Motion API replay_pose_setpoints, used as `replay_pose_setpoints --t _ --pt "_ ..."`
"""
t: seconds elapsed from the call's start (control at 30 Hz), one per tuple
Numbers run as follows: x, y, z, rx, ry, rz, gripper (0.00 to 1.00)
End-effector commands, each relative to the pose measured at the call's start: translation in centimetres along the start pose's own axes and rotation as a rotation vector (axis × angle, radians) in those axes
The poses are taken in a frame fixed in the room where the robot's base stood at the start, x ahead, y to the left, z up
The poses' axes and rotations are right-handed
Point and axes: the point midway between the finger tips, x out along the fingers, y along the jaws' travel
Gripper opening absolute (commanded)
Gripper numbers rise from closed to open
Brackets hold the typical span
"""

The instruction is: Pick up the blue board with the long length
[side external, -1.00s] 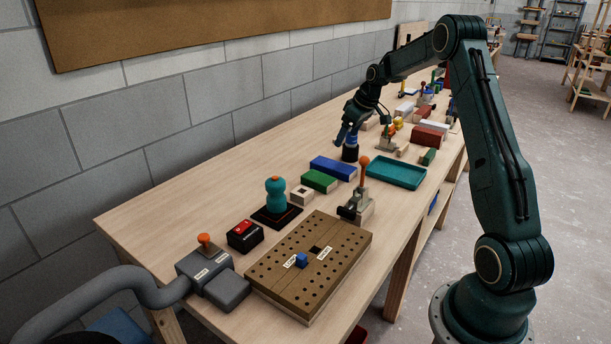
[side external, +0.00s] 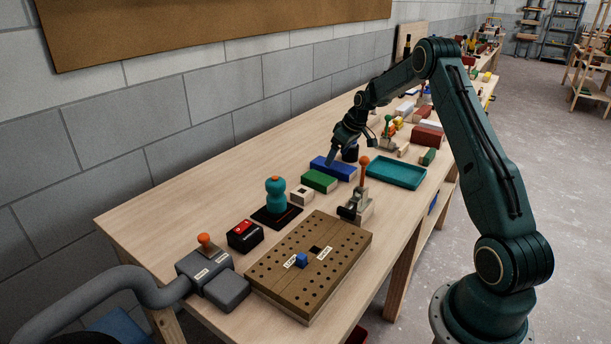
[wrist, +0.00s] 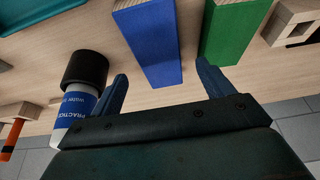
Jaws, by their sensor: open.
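The long blue board (side external: 333,168) lies flat on the workbench, just behind the shorter green board (side external: 319,181). My gripper (side external: 337,157) hangs over the blue board, pointing down. In the wrist view my gripper (wrist: 163,88) is open and empty, its two blue fingers apart. There the blue board (wrist: 156,42) runs up between the fingers, with its near end by the fingertips. The green board (wrist: 230,30) is beside it, close to the right finger. I cannot tell the exact height of the fingertips above the board.
A teal tray (side external: 396,172) and an orange-handled clamp (side external: 362,190) are nearby. Bare bench lies towards the wall.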

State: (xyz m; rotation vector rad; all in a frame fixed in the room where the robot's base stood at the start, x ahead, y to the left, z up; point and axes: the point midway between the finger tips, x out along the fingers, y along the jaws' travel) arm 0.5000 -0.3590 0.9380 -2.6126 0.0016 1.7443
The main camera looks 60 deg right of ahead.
Motion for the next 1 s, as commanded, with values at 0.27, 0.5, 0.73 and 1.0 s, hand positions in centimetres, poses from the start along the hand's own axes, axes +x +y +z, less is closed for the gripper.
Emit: replay_pose_setpoints --t 0.27,0.5,0.73,1.0 --pt "3.2 0.0 0.2 0.0 -0.002 -0.001 0.8" --pt "4.6 0.0 0.2 0.0 -0.001 0.0 0.8" --pt "4.6 0.0 0.2 0.0 -0.001 0.0 0.8" --pt "4.6 0.0 0.2 0.0 -0.001 0.0 0.76"
